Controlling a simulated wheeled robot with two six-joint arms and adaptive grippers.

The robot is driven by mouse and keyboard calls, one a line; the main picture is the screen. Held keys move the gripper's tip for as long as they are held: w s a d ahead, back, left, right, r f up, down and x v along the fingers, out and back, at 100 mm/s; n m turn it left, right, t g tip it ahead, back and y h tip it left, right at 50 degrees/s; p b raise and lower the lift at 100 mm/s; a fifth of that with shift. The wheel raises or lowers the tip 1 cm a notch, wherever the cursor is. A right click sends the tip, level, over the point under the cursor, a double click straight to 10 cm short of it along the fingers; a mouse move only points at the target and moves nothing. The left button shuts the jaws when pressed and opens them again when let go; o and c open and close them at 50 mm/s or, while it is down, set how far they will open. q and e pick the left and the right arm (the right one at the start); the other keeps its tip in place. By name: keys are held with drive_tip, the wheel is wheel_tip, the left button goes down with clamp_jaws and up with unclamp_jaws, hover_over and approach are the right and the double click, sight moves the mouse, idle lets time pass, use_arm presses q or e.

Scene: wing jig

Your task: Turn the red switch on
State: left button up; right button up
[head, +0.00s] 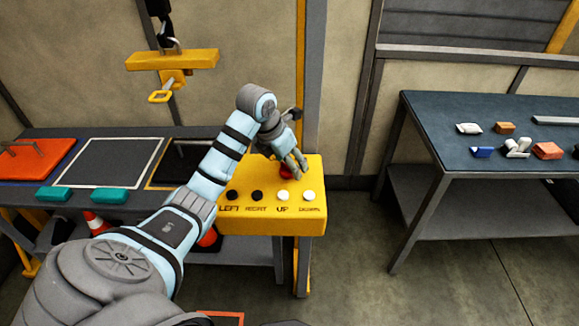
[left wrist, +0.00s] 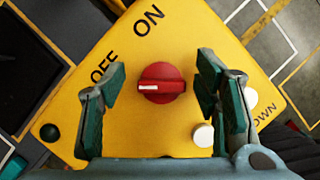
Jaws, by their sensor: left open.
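The red switch (left wrist: 161,83) is a round knob on the top face of the yellow control box (head: 270,215). In the left wrist view its white mark lies level and points left, nearer the OFF label (left wrist: 103,66) than the ON label (left wrist: 149,21). In the head view a bit of the red switch (head: 286,173) shows under my left gripper (head: 295,163). My left gripper (left wrist: 162,72) is open, with one finger on each side of the knob and a visible gap to each. My right gripper is not in view.
Black and white buttons (head: 283,195) line the box's near edge. A yellow hoist beam with a hook (head: 172,60) hangs behind. A dark bench (head: 110,135) is at left. A table (head: 430,140) with small parts stands at right, with open floor between it and the box.

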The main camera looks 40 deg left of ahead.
use_arm(q)
drive_tip(key=shift+s+r, duration=0.2)
drive_tip(key=shift+s, duration=0.15)
drive_tip(key=shift+s+r, duration=0.25)
drive_tip(key=shift+s, duration=0.15)
drive_tip(key=c, duration=0.6)
drive_tip(key=shift+w, duration=0.15)
drive_tip(key=c, duration=0.4)
drive_tip(key=shift+f, duration=0.1)
drive_tip(key=shift+c, duration=0.7)
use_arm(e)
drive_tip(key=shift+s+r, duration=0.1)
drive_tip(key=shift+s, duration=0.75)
